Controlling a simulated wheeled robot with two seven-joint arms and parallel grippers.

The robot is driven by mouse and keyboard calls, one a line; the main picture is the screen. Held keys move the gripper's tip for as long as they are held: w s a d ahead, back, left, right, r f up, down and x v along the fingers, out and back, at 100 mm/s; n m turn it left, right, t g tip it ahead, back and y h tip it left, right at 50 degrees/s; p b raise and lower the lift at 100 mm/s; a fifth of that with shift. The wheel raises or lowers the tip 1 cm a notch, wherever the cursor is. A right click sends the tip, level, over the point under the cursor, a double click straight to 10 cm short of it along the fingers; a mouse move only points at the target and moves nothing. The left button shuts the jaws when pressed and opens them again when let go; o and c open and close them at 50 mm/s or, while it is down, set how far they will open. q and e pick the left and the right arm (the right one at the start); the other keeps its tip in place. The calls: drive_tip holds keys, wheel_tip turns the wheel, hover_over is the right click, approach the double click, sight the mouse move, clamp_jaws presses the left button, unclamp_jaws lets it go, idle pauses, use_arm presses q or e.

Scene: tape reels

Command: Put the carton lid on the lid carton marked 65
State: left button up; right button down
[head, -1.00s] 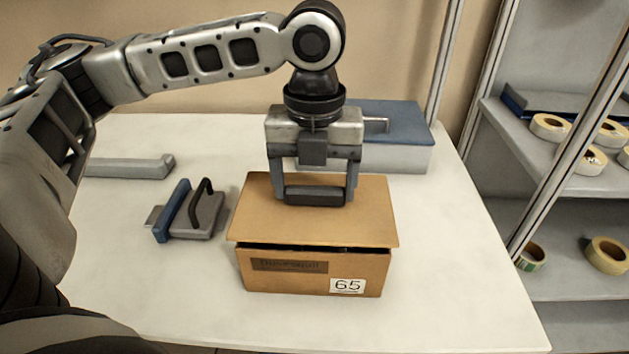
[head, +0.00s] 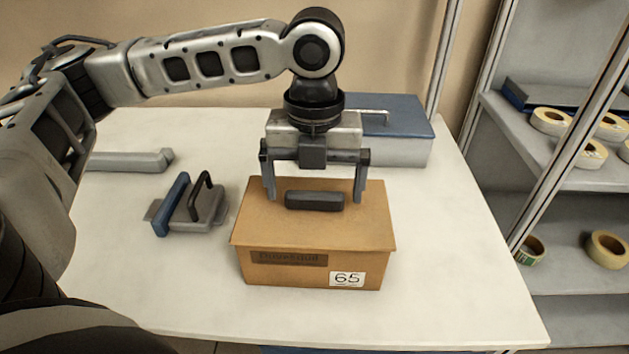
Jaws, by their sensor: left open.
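The carton lid (head: 315,228) is a flat brown board with a dark bar handle (head: 315,200) on top. It lies on the lid carton (head: 300,273), a brown box with a white label reading 65 on its front. The lid covers the carton's top, and no dark gap shows along the front edge. My left gripper (head: 314,190) is open above the lid, with its fingers on either side of the handle and apart from it. My right gripper is not in view.
A grey box with a blue lid (head: 395,120) stands behind the carton. A grey and blue tool with a dark handle (head: 190,208) lies to the left, near a grey bar (head: 130,161). Tape reels (head: 552,121) sit on the shelves at right. The table's front is clear.

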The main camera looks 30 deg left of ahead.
sight(314, 192)
use_arm(q)
wheel_tip(314, 192, up, 16)
drive_tip(key=p, duration=0.2)
drive_tip(key=shift+p, duration=0.4)
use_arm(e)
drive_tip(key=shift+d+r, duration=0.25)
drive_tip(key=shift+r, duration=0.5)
use_arm(q)
drive_tip(key=shift+f, duration=0.1)
